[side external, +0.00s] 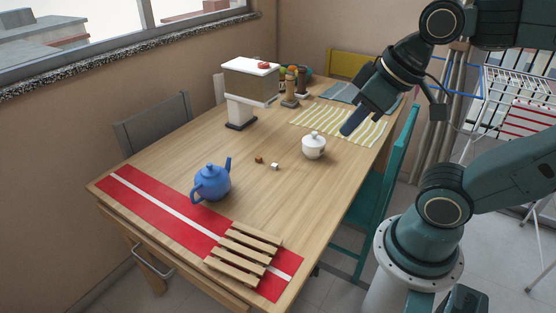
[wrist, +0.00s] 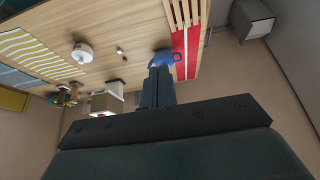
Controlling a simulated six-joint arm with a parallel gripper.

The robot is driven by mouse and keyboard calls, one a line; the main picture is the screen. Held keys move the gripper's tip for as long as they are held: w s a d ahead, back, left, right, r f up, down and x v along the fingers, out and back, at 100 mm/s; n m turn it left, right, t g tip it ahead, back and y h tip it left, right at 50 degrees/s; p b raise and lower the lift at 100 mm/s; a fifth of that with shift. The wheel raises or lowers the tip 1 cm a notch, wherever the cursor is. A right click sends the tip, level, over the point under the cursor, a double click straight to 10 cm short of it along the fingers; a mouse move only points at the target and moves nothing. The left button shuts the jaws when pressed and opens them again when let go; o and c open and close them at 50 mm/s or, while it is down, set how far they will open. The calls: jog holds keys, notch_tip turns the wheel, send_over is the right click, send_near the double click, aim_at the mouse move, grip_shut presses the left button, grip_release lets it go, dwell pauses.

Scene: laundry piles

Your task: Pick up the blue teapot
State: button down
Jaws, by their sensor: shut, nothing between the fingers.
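The blue teapot (side external: 212,183) stands upright on the wooden table, at the edge of the red runner with a white stripe. Its spout points up to the right and its handle is on the near left side. My gripper (side external: 346,132) is shut and empty, raised over the far right part of the table, well apart from the teapot. In the wrist view the teapot (wrist: 163,57) shows just beyond the tips of my shut fingers (wrist: 158,72), which hide part of it.
A white sugar bowl (side external: 314,146) stands between my gripper and the teapot, with two small cubes (side external: 267,163) near it. A wooden slatted trivet (side external: 244,254) lies on the red runner (side external: 150,205). A white-topped stand (side external: 250,82) and bottles (side external: 291,86) are at the back. The table's middle is mostly clear.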

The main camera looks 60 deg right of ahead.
grip_release()
dwell(0.6)
